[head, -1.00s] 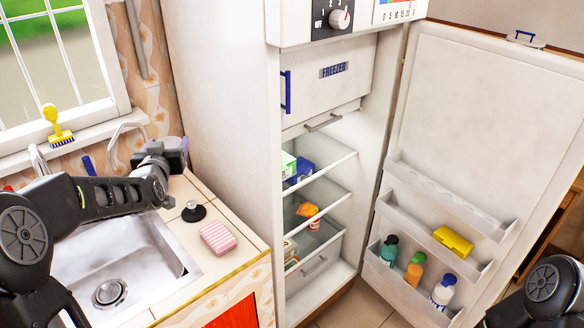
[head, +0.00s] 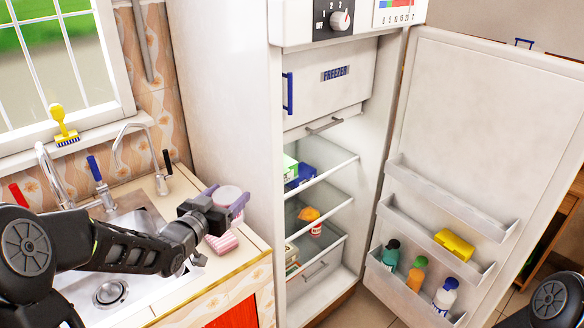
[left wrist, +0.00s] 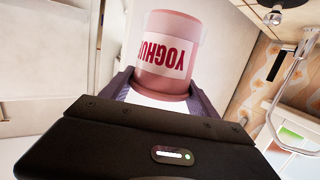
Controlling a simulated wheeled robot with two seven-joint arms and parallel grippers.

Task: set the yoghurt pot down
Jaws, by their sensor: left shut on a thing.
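The yoghurt pot (head: 228,197) is a pale pink and white tub between the fingers of my left gripper (head: 228,203). In the left wrist view the pot (left wrist: 170,50) shows its label upside down, with the gripper's fingers (left wrist: 165,90) closed on its two sides. In the head view the gripper holds the pot near the right end of the counter, over or just behind the pink striped sponge (head: 222,242). I cannot tell the gap between pot and counter. My right gripper is out of view; only part of my right arm shows at the lower right.
The sink (head: 120,285) lies left of the sponge, with taps (head: 100,178) behind it. The open fridge (head: 335,150) stands right of the counter, with items on its shelves and door. A strip of counter (head: 250,255) by the sponge is bare.

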